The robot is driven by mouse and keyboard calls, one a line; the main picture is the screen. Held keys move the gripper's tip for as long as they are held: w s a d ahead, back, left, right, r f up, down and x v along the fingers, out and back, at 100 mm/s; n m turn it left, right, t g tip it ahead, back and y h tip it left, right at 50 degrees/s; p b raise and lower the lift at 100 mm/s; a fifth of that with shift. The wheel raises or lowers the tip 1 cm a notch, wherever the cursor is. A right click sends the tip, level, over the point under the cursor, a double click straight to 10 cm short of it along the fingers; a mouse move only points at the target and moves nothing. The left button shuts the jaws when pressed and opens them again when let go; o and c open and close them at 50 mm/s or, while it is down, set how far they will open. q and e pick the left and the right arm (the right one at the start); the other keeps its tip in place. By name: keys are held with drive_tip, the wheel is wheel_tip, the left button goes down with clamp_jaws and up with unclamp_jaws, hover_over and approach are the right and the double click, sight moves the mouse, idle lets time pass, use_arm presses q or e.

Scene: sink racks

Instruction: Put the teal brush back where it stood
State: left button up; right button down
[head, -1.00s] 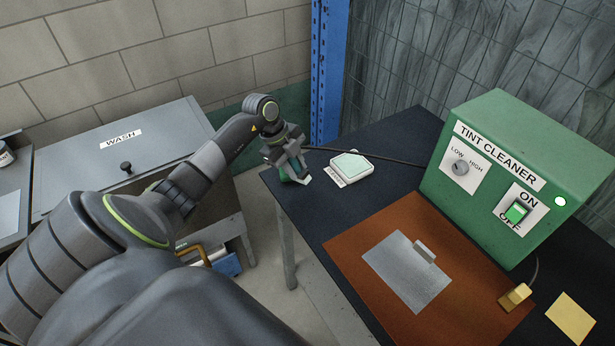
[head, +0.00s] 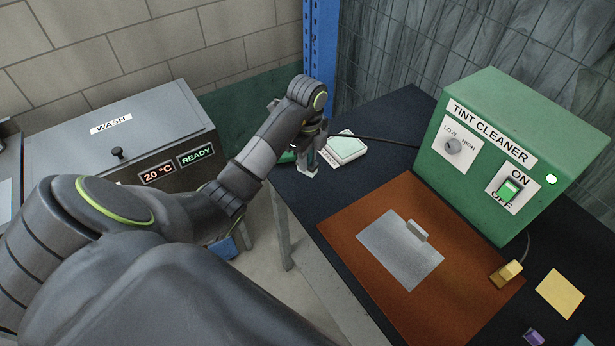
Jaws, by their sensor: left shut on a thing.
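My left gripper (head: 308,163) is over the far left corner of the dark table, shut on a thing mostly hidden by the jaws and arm. A green-teal piece (head: 288,156) shows just left of the jaws and seems to be part of the teal brush. Its full shape cannot be made out. A white pad with a pale teal top (head: 347,146) lies just right of the gripper; a label beside it is partly covered. My right gripper is not in view.
The green tint cleaner box (head: 505,150) stands at the right. A brown mat (head: 350,235) bears a grey plate (head: 402,250) with a small block. A yellow note (head: 560,293) and purple block (head: 533,337) lie at lower right. The grey wash unit (head: 110,145) stands left; a blue post (head: 320,55) rises behind.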

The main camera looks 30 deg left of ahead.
sight(308, 172)
use_arm(q)
drive_tip(key=shift+f, duration=1)
wheel_tip(308, 172, down, 3)
drive_tip(key=shift+f+p, duration=0.1)
drive_tip(key=shift+p, duration=0.35)
drive_tip(key=shift+f, duration=0.25)
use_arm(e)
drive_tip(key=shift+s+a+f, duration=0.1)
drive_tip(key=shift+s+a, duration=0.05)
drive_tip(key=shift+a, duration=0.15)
use_arm(q)
drive_tip(key=shift+f, duration=0.1)
drive_tip(key=shift+f, duration=0.15)
drive_tip(key=o, duration=1)
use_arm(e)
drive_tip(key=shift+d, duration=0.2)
